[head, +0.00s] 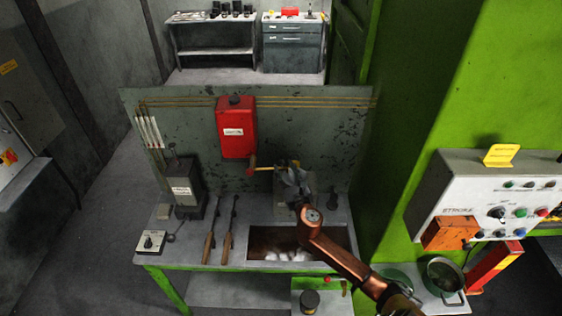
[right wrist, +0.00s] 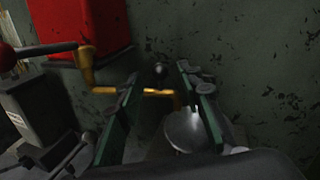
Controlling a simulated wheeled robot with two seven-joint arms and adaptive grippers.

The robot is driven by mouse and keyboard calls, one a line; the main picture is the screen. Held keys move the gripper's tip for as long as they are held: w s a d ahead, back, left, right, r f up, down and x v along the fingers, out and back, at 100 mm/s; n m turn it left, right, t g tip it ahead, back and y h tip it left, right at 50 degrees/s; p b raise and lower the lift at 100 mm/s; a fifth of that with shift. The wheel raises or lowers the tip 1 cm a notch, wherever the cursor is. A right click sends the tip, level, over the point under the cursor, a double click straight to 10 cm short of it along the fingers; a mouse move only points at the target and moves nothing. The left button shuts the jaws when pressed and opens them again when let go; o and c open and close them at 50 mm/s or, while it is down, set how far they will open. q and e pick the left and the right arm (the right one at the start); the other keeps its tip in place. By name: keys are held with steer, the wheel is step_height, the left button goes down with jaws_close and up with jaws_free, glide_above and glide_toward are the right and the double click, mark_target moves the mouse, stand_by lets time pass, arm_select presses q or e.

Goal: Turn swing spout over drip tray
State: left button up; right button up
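The brass swing spout (head: 263,168) comes out low at the red box on the backboard and points right. In the right wrist view the spout (right wrist: 157,92) crosses between my fingers, its end bent down near the right finger. My right gripper (head: 293,174) is open around the spout's end; its green-edged fingers also show in the right wrist view (right wrist: 160,80). I cannot tell whether they touch it. A sunken rectangular tray (head: 262,240), seemingly the drip tray, lies in the bench below, with white lumps inside. My arm hides part of it. My left gripper is not in view.
The red box (head: 236,127) and backboard (head: 180,130) stand close behind the gripper. A dark lever with a red knob (right wrist: 8,56) is at the left. Two wooden-handled tools (head: 222,230) lie on the bench. A control panel (head: 495,205) stands right.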

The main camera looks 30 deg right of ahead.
mark_target(282, 163)
steer(key=x, duration=0.3)
steer(key=shift+f, duration=0.1)
steer(key=shift+w+d, duration=0.1)
steer(key=shift+w, duration=0.35)
steer(key=c, duration=0.7)
jaws_close()
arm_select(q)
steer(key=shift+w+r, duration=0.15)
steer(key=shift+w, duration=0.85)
